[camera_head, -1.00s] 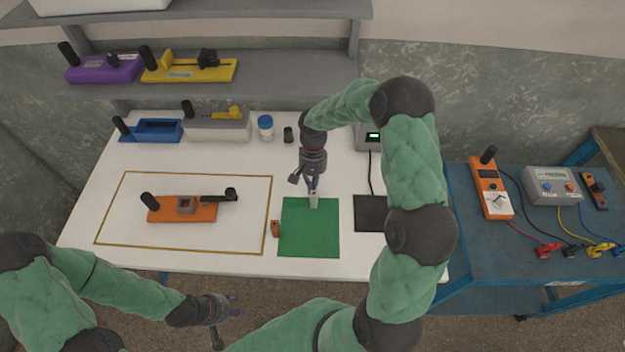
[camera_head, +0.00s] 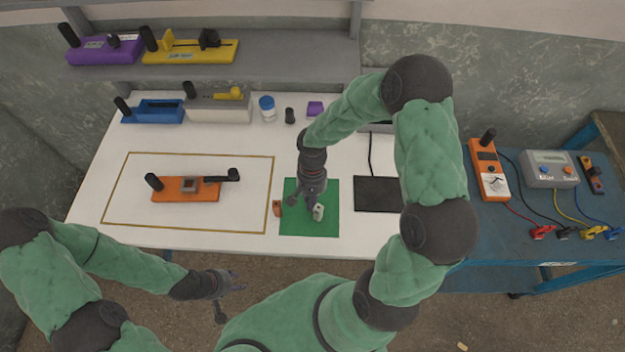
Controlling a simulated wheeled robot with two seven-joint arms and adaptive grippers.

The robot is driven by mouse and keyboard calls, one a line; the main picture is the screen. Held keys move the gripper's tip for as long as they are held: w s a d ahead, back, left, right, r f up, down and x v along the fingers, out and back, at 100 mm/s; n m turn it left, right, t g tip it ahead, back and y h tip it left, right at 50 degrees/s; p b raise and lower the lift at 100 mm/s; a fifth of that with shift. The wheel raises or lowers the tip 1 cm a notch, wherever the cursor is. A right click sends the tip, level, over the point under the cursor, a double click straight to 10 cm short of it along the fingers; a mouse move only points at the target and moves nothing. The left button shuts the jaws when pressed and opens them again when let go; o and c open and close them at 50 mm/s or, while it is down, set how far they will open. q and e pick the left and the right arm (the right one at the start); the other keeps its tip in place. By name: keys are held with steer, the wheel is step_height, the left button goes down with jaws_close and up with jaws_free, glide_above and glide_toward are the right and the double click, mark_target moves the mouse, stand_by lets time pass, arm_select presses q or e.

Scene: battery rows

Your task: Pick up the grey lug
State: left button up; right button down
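The grey lug (camera_head: 318,212) is a small, pale upright block seen over the green mat (camera_head: 327,228). My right gripper (camera_head: 313,203) reaches down over the mat from behind. Its fingertips are at the lug and it appears shut on it, though the fingers are small and partly hidden. I cannot tell whether the lug touches the mat. My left gripper (camera_head: 232,288) is empty and low in the picture, in front of the table's near edge, with its fingers apart.
An orange-brown lug (camera_head: 277,208) stands by the mat's left edge. An orange fixture (camera_head: 185,196) lies inside a yellow outline on the white table (camera_head: 135,225). A black pad (camera_head: 377,194) lies right of the mat. Blue and grey fixtures stand behind; a blue cart (camera_head: 490,245) is at right.

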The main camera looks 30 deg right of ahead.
steer(key=s+a, duration=0.2)
steer(key=s, duration=0.2)
steer(key=shift+s+a, duration=0.25)
steer(key=shift+a, duration=0.15)
steer(key=shift+w, duration=0.1)
steer(key=shift+d, duration=0.1)
stand_by(0.5)
